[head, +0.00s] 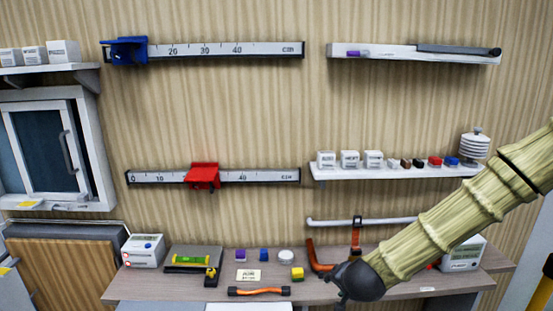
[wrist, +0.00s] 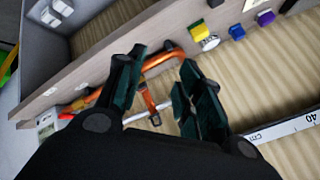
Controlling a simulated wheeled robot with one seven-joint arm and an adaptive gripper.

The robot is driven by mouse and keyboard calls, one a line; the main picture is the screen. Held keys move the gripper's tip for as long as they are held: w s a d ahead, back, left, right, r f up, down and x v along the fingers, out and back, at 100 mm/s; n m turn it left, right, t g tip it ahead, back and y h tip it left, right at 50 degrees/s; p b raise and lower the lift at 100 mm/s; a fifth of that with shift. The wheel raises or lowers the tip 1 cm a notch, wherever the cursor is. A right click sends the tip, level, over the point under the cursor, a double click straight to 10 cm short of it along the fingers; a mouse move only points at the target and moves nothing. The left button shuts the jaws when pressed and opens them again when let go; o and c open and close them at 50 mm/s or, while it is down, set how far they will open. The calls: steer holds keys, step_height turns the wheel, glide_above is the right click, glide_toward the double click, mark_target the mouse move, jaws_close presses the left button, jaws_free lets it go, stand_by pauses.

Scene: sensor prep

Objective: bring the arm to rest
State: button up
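My arm (head: 436,228) reaches from the right edge of the head view down to the lower middle, over the front right of the desk. Its dark end (head: 360,281) is above the desk; the fingers are mostly hidden there. In the wrist view my gripper (wrist: 158,88) shows two dark green finger pads well apart, with nothing held between them. An orange pipe (wrist: 162,59) and a grey rod show in the background beyond the fingers. I cannot tell how far they are from the fingertips.
The desk (head: 140,283) carries a yellow block (head: 297,274), a blue block (head: 263,254), a purple block (head: 240,255) and an orange-handled tool (head: 259,291). A shelf (head: 390,172) with small boxes and two wall rulers are behind. An orange bent pipe (head: 314,252) is close to my arm's end.

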steer(key=s+d+f+n+g, duration=0.1)
steer(key=s+f+n+g, duration=0.1)
steer(key=s+f, duration=0.85)
steer(key=s+d+f+n+g, duration=0.1)
steer(key=s+f+n+g, duration=0.15)
steer(key=s+f, duration=0.8)
steer(key=s+d+f+n+g, duration=0.1)
steer(key=s+f+n+g, duration=0.1)
steer(key=s+f, duration=0.4)
steer(key=s+d+f+n+g+b, duration=0.1)
steer(key=s+d+f+n+g, duration=0.1)
steer(key=s+f, duration=0.5)
steer(key=s, duration=0.5)
steer(key=shift+s+d, duration=0.15)
steer(key=shift+s, duration=0.25)
steer(key=shift+r, duration=0.1)
steer(key=shift+c, duration=0.3)
